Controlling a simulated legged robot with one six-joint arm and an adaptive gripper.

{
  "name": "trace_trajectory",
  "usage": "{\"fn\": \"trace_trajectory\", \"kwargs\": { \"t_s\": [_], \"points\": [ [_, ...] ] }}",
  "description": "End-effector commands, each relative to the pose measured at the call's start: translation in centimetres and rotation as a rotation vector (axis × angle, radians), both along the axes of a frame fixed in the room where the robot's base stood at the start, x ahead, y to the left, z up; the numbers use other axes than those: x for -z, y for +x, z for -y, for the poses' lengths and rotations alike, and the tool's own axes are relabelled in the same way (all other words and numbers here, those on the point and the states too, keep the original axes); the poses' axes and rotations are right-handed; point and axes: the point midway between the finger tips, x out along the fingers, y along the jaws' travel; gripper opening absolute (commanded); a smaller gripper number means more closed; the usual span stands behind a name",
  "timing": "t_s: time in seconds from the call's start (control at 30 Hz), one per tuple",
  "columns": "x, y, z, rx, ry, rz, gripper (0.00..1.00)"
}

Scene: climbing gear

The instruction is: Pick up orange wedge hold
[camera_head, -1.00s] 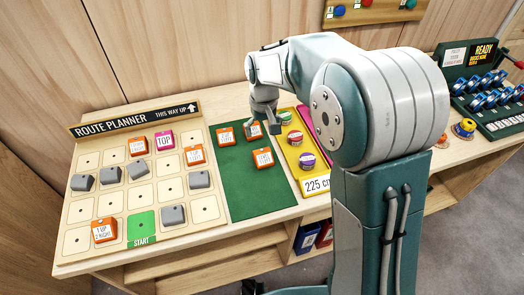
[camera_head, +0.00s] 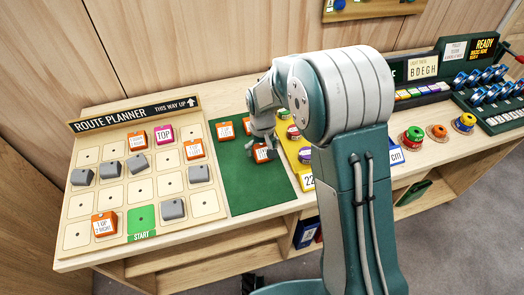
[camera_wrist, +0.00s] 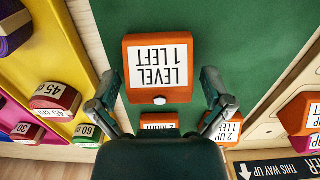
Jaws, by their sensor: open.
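An orange wedge hold (camera_wrist: 161,97) labelled "LEVEL 1 LEFT" lies on the green mat (camera_wrist: 250,30) in the wrist view. My gripper (camera_wrist: 160,88) is open, with one finger on each side of this wedge and a gap showing at the finger ends. In the head view the same wedge (camera_head: 261,155) is directly below my gripper (camera_head: 264,145), partly covered by it. Two more orange wedges, one on the left (camera_head: 225,130) and one beside my gripper (camera_head: 247,126), lie farther back on the mat. Whether the fingers reach down to the mat is unclear.
The route planner board (camera_head: 74,238) with grey, orange and pink blocks is left of the mat. A yellow tray (camera_head: 291,154) with round holds is on the right, partly hidden by my arm. The front of the mat is clear.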

Motion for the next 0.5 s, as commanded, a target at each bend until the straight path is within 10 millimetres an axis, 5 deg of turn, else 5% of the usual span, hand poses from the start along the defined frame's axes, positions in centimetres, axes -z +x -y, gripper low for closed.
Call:
{"fn": "trace_trajectory", "kwargs": {
  "t_s": [0.13, 0.3, 0.5],
  "points": [
    [-0.04, 0.01, 0.0, 0.0, 0.0, 0.0, 0.96],
    [-0.05, 0.02, -0.01, 0.0, 0.0, 0.0, 0.28],
    [-0.01, 0.01, -0.03, 0.0, 0.0, 0.0, 0.28]
  ]
}}
